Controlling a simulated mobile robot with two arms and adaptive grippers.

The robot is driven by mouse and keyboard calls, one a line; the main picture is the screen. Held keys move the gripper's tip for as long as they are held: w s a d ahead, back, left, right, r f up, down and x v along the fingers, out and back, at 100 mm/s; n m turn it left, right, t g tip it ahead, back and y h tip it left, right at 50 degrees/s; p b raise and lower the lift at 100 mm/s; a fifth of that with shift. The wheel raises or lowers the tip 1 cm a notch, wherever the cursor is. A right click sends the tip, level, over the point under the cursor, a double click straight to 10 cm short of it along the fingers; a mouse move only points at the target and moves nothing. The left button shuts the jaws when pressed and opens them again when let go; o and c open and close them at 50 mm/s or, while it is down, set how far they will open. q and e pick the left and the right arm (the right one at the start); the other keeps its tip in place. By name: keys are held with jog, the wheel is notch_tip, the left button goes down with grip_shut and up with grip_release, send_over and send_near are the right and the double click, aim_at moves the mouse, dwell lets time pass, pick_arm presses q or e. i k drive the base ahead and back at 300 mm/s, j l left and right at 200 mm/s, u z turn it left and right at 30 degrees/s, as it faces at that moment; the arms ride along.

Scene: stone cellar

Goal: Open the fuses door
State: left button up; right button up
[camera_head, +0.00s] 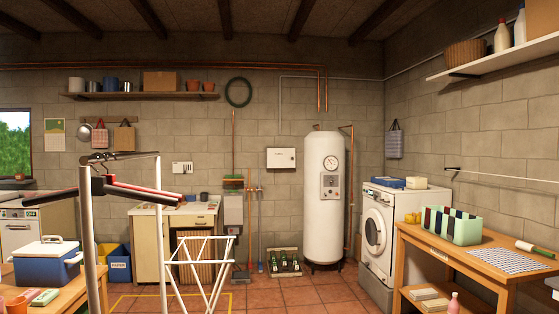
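A white wall box (281,158) hangs on the back wall, left of the tall white boiler. Its flat front looks shut and bears a small dark label, too small to read, and a small dark spot at the right side. A smaller white panel (182,168) with dark marks is on the wall further left. A grey box (234,209) is lower down, below the brushes. I cannot tell for certain which one holds the fuses; the white wall box has the clearest door-like front. Neither of my grippers is in view.
A white tubular frame with dark and red bars (122,187) stands close at left. The boiler (324,197) and a bottle crate (284,262) are at the back. A washing machine (384,230) and wooden workbench (410,236) line the right. The tiled floor (310,298) shows free room in the middle.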

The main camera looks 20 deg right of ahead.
aim_at(277, 158)
jog(key=i+l+z, duration=0.3)
jog(key=l, duration=0.15)
jog(key=i+l+z, duration=0.45)
jog(key=i+l, duration=0.15)
jog(key=i+l+z, duration=0.15)
jog(key=i, duration=0.4)
jog(key=i+l+z, duration=0.2)
jog(key=i, duration=0.25)
jog(key=i+j+u, duration=0.1)
jog(key=i+u, duration=0.15)
jog(key=i, duration=0.7)
jog(key=i+l+u, duration=0.2)
jog(key=i, duration=0.75)
jog(key=i+u, duration=0.15)
jog(key=i, duration=1.8)
